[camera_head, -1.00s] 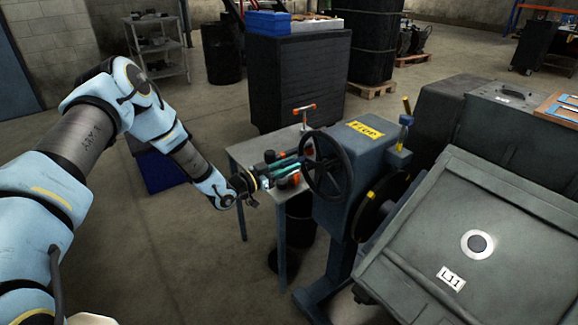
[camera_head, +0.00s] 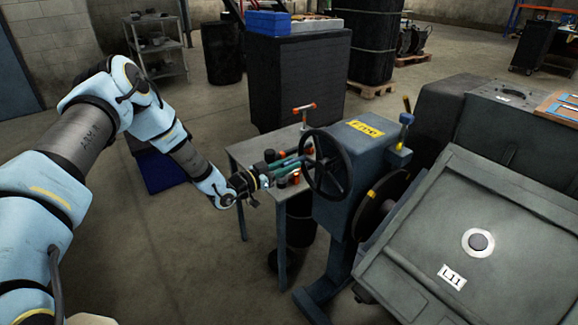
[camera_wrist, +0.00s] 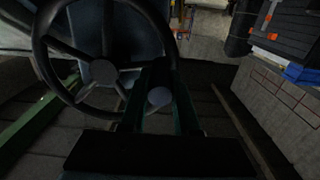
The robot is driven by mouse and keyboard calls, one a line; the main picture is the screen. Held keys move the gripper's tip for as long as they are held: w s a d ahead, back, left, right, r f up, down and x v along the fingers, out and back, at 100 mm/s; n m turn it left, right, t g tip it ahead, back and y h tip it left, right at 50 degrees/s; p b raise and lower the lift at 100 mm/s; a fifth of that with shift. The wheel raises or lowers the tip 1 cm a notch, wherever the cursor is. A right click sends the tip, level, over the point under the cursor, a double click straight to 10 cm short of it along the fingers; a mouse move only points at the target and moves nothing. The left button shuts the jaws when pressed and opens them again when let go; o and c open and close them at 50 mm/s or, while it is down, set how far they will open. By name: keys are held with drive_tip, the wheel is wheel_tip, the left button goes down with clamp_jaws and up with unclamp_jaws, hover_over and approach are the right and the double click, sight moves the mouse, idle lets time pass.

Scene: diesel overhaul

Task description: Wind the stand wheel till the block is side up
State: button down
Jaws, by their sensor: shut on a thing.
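The dark stand wheel (camera_head: 347,176) is upright on the left face of the blue-grey stand (camera_head: 348,205). My gripper (camera_head: 304,160) reaches it from the left, at the left side of its rim. In the wrist view the wheel (camera_wrist: 100,71) fills the upper left, and a round grey knob (camera_wrist: 159,97) lies between my two green fingers, which are shut on it. How the knob joins the rim is hard to see. The large grey block (camera_head: 425,235), with a round disc and an "L11" label facing me, sits tilted at the right of the stand.
A small grey table (camera_head: 240,152) with several tools and orange-capped items stands behind my gripper. A tall dark cabinet (camera_head: 292,85) with a blue bin (camera_head: 268,22) is farther back. The floor (camera_head: 190,265) at front left is clear.

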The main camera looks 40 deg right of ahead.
drive_tip(key=shift+f, duration=0.25)
drive_tip(key=f+n+b, duration=0.1)
drive_tip(key=b, duration=0.1)
drive_tip(key=s+f+n+b, duration=0.1)
drive_tip(key=f+n+b, duration=0.1)
drive_tip(key=shift+a+b, duration=0.15)
drive_tip(key=shift+b, duration=0.25)
drive_tip(key=shift+s+f+n+b, duration=0.35)
drive_tip(key=shift+f+n+b, duration=0.2)
drive_tip(key=shift+n+b, duration=0.5)
drive_tip(key=s+f+n+b, duration=0.1)
drive_tip(key=n, duration=0.1)
drive_tip(key=s+n+b, duration=0.1)
drive_tip(key=shift+f+n+b, duration=0.35)
drive_tip(key=shift+f+b, duration=0.05)
drive_tip(key=s+n+b, duration=0.1)
drive_tip(key=n, duration=0.1)
drive_tip(key=s+f+n+b, duration=0.1)
drive_tip(key=s+n, duration=0.1)
drive_tip(key=shift+a, duration=0.15)
drive_tip(key=shift+s+n+b, duration=0.55)
drive_tip(key=shift+s+n, duration=0.3)
drive_tip(key=shift+n, duration=0.45)
